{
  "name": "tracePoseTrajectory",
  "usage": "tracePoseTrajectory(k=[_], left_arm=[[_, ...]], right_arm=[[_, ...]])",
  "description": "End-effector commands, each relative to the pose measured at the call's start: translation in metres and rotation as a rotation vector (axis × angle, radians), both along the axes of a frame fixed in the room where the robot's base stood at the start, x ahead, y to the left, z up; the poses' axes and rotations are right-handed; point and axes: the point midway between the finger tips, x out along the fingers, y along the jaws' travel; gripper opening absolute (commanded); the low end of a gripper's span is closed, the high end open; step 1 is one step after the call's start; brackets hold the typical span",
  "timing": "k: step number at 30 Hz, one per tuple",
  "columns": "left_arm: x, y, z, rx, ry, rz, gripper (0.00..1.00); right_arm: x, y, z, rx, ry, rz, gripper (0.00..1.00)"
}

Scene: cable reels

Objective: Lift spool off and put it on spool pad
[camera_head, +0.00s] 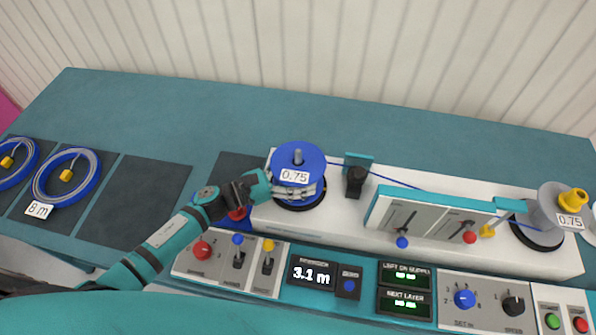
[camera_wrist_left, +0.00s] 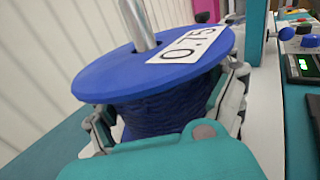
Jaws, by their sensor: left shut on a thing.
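A blue spool (camera_head: 305,160) labelled 0.75 sits around an upright metal spindle (camera_head: 298,156) at the left end of the white machine. My left gripper (camera_head: 297,190) is shut on the spool, its fingers on both sides of the blue winding below the top flange. In the left wrist view the spool (camera_wrist_left: 150,75) fills the middle, with the spindle (camera_wrist_left: 137,22) rising through it. A blue line runs right from the spool. A dark pad (camera_head: 228,165) lies left of the machine, partly hidden by my arm; I cannot tell if it is the spool pad.
A larger empty dark pad (camera_head: 135,203) lies further left, beside blue cable coils (camera_head: 78,158) on pads. A grey spool (camera_head: 545,212) with a yellow knob stands at the machine's right end. A guide post (camera_head: 355,180) and levers stand between. The back of the table is clear.

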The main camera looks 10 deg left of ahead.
Motion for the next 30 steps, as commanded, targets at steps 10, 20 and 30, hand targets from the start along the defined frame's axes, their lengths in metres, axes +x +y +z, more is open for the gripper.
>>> tracePoseTrajectory(k=[10, 20, 30], left_arm=[[0.001, 0.000, 0.001, 0.001, -0.001, 0.001, 0.29], [0.001, 0.000, 0.006, -0.002, -0.005, -0.001, 0.29], [0.001, 0.000, 0.044, 0.000, -0.009, -0.002, 0.29]], right_arm=[[0.000, -0.003, 0.000, -0.004, 0.000, 0.002, 0.40], [0.000, -0.003, 0.000, -0.003, 0.000, 0.002, 0.40], [0.000, -0.003, -0.001, -0.003, 0.000, 0.002, 0.40]])
